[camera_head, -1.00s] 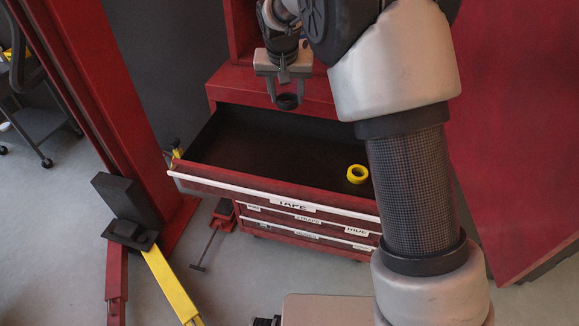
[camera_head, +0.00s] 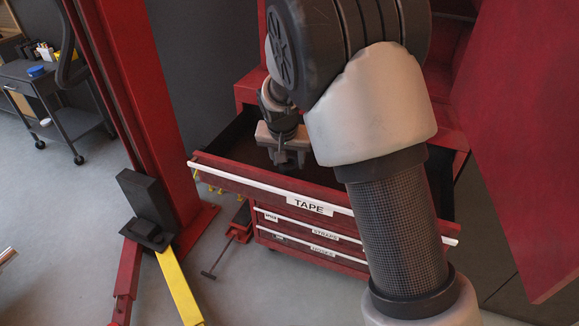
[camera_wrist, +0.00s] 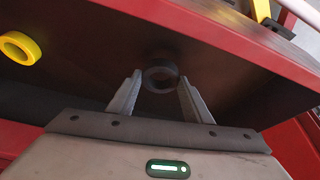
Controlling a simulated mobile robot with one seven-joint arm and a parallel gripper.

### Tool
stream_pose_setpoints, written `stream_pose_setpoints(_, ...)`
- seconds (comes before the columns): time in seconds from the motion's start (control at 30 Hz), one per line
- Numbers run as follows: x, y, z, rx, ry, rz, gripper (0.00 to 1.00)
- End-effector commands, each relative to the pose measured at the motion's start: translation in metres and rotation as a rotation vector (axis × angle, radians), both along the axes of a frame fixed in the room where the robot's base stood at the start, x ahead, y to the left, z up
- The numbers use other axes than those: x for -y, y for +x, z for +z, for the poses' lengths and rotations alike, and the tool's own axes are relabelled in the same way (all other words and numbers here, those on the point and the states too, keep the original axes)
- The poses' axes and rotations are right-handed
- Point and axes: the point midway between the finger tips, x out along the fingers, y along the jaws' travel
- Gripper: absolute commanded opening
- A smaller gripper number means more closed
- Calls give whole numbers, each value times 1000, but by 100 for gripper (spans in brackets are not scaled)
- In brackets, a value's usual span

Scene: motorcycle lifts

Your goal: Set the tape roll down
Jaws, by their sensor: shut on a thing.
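A black tape roll (camera_wrist: 160,87) is held between the fingertips of my gripper (camera_wrist: 158,90) in the wrist view. My gripper also shows in the head view (camera_head: 285,160), low over the open drawer labelled TAPE (camera_head: 312,207). The roll is over the dark drawer floor; whether it touches the floor is hard to tell. A yellow tape roll (camera_wrist: 19,48) lies in the drawer to the left in the wrist view, apart from my gripper. In the head view my arm hides the yellow roll and part of the drawer.
The red cabinet has closed drawers (camera_head: 310,232) below the open one. The drawer's red front wall (camera_wrist: 195,25) crosses the top of the wrist view. A red lift post (camera_head: 140,110) stands left. A black cart (camera_head: 50,100) is farther back. Drawer floor around the roll looks clear.

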Motion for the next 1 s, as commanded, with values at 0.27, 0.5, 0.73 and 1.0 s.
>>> stream_pose_setpoints(0.27, 0, 0, -23, -1, 0, 0, 23)
stream_pose_setpoints(0.5, 0, 0, -27, -1, -1, 0, 23)
stream_pose_setpoints(0.73, 0, 0, -25, -1, -1, 0, 64)
stream_pose_setpoints(1.0, 0, -1, -19, -1, 0, 0, 64)
